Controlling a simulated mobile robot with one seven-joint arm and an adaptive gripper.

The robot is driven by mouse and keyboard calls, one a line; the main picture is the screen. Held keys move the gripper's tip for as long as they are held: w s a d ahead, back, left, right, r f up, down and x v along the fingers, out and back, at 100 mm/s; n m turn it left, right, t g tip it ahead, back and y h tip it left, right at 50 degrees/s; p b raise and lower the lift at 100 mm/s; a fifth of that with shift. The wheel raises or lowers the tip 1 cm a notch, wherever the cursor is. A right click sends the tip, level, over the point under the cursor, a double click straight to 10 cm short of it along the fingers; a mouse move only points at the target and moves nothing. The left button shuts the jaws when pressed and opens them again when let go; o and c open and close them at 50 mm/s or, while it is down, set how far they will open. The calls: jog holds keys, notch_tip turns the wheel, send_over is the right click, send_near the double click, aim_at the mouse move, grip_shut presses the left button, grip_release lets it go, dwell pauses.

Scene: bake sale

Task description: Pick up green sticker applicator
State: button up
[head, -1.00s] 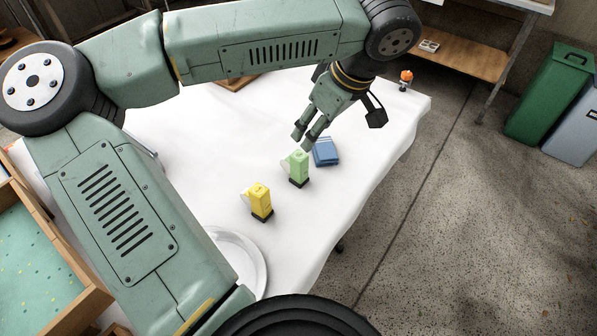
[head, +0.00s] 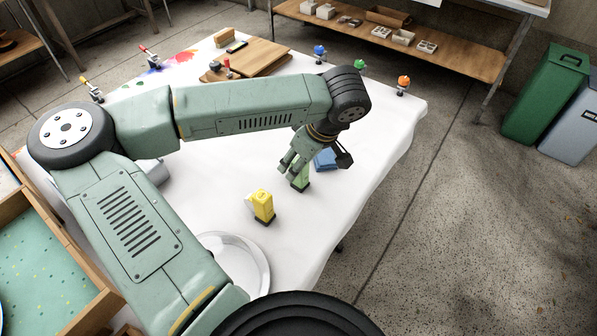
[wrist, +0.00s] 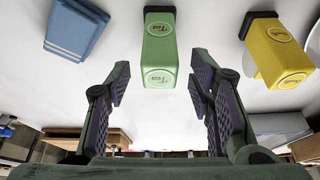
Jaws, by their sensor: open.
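The green sticker applicator (wrist: 159,48) stands on the white table and shows between and just beyond my open fingers in the wrist view. In the head view the green applicator (head: 304,182) is partly hidden behind my gripper (head: 291,166). In the wrist view my gripper (wrist: 158,92) is open and empty, with one finger on each side of the applicator's line. I cannot tell whether the fingertips reach past its near end.
A white plate (head: 262,262) is nearer. Wooden boards (head: 262,57) and small colored-top items (head: 403,82) are at the back.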

jog(key=shift+f, duration=0.25)
jog(key=shift+c, duration=0.5)
grip_shut()
